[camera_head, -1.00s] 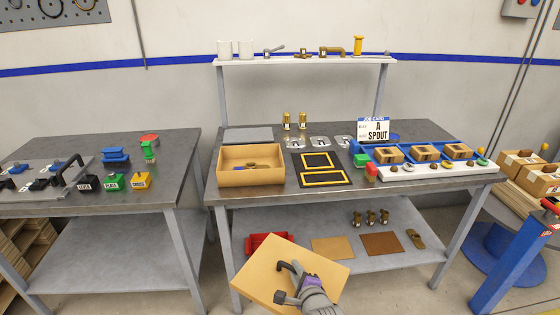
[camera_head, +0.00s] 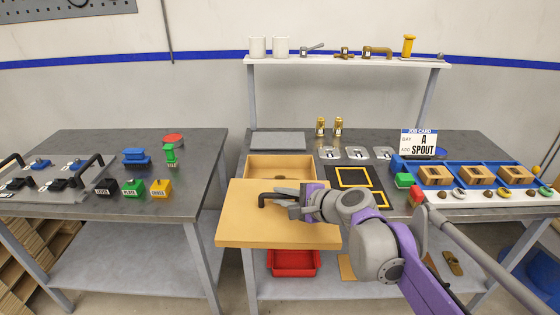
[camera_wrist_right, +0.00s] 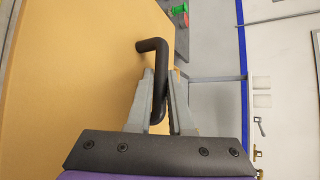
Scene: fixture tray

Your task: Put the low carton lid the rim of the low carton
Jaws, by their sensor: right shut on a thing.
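The low carton lid (camera_head: 245,228) is a flat tan board with a black bent handle on top. My right gripper (camera_head: 291,204) is shut on that handle and holds the lid roughly level in front of the table's front edge. The right wrist view shows the handle (camera_wrist_right: 154,48) between the two grey fingers (camera_wrist_right: 160,100), with the tan lid (camera_wrist_right: 70,80) filling the left. The low carton (camera_head: 280,161) is an open tan box on the table behind the lid. The lid hides its front wall and part of its inside. My left gripper is not in view.
A grey plate (camera_head: 278,141) lies behind the carton. Black panels with yellow frames (camera_head: 352,177) lie right of it, with metal plates and brass fittings behind. A blue tray (camera_head: 465,171) stands further right. A red bin (camera_head: 293,263) is on the lower shelf.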

